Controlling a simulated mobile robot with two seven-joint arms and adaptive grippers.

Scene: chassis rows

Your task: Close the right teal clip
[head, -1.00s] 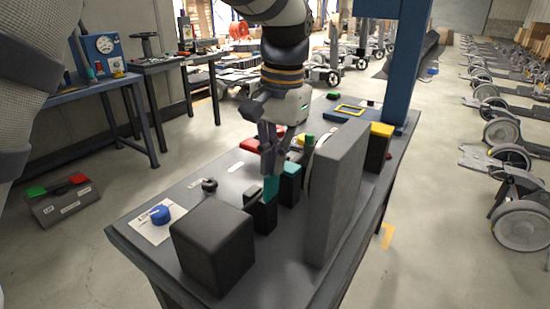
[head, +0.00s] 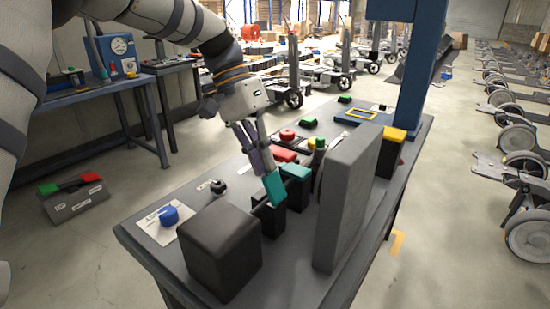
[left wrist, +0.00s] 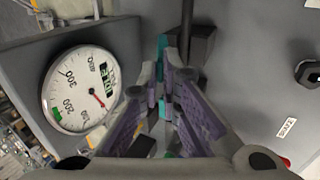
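Two teal clips show on the bench in the head view. The nearer one (head: 275,189) stands raised and tilted over its dark base. The farther one (head: 296,172), to its right, lies flat on top of a black block. My left gripper (head: 265,174) reaches down from the upper left, its fingertips at the raised clip's top. In the left wrist view a teal strip (left wrist: 161,45) shows between the fingertips (left wrist: 164,75), which are close together. I cannot tell whether they grip it. My right gripper is not in view.
A tall grey panel (head: 346,200) stands right of the clips; the left wrist view shows its gauge (left wrist: 80,90). A dark box (head: 220,250) stands in front. A blue knob (head: 168,215), red buttons and a blue post (head: 425,75) are on the bench.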

